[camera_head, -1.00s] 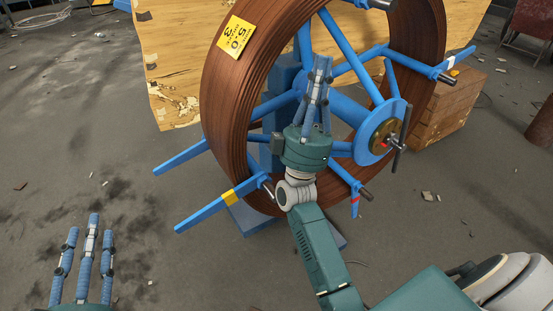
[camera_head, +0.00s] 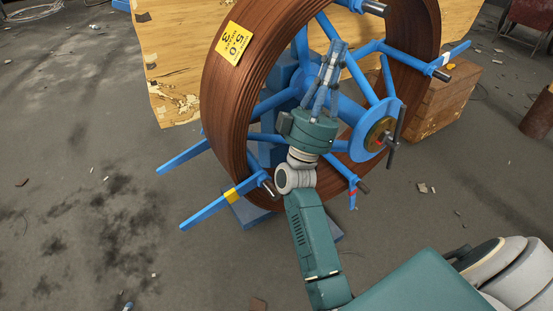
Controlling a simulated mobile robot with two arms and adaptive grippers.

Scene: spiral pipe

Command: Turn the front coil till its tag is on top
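The front coil (camera_head: 226,105) is a large upright ring of brown pipe on a blue spoked reel. Its yellow tag (camera_head: 236,43) is on the upper left of the rim, left of the top, with dark print. My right gripper (camera_head: 337,50) is in front of the reel, its fingers pointing up among the blue spokes near the hub. The fingers overlap the spokes in the view; I cannot tell whether they touch or grip one. Of my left gripper, only what looks like a fingertip (camera_head: 127,306) shows at the bottom edge.
Blue arms with coloured bands stick out from the reel, one with a yellow band (camera_head: 232,195). A handle (camera_head: 396,138) stands at the hub. A plywood board (camera_head: 178,70) and a wooden crate (camera_head: 448,98) are behind. The floor at left is mostly clear.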

